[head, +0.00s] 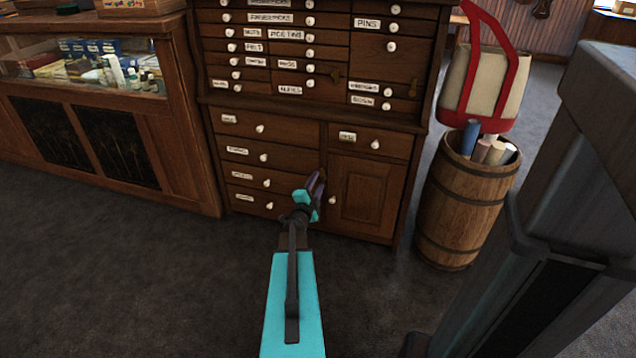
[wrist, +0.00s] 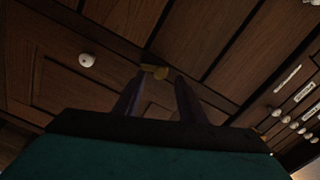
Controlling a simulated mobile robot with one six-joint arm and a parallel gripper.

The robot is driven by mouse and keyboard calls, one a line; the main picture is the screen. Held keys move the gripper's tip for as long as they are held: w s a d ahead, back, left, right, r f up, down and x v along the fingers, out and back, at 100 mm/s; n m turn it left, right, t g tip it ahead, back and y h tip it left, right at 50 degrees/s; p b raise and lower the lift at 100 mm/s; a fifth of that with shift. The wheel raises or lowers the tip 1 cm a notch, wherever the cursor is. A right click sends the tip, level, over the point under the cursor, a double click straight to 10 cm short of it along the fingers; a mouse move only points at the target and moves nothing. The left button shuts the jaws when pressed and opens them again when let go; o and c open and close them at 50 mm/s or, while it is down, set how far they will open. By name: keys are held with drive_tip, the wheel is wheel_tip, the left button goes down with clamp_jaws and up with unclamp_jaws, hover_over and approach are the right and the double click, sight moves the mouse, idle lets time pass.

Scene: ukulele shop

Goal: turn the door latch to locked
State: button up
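The small brass latch (wrist: 155,72) shows in the wrist view, on the dark wooden cabinet front at the edge of the panelled door (head: 362,192). The door has a white knob (head: 332,200), which also shows at the upper left of the wrist view (wrist: 87,60). My gripper (head: 319,180) is at the door's upper left corner in the head view and largely hides the latch there. In the wrist view its two dark fingers (wrist: 160,77) are apart, with the latch showing between their tips. I cannot tell whether they touch it, nor which way it is set.
Labelled drawers with white knobs (head: 262,157) lie left of the door, and more drawers (head: 290,50) are above. A glass display case (head: 100,130) stands to the left. A barrel (head: 462,205) with rolled tubes stands to the right. The grey floor (head: 150,270) in front is clear.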

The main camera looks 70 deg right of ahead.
sight(321, 175)
drive_tip(key=shift+w+d, duration=0.1)
drive_tip(key=shift+d, duration=1.4)
drive_tip(key=c, duration=0.9)
drive_tip(key=shift+w+a, duration=0.1)
drive_tip(key=shift+a, duration=0.15)
clamp_jaws()
drive_tip(key=shift+d+r, duration=0.1)
drive_tip(key=shift+d, duration=0.2)
drive_tip(key=shift+s, duration=0.25)
drive_tip(key=o, duration=0.9)
unclamp_jaws()
drive_tip(key=shift+w, duration=0.1)
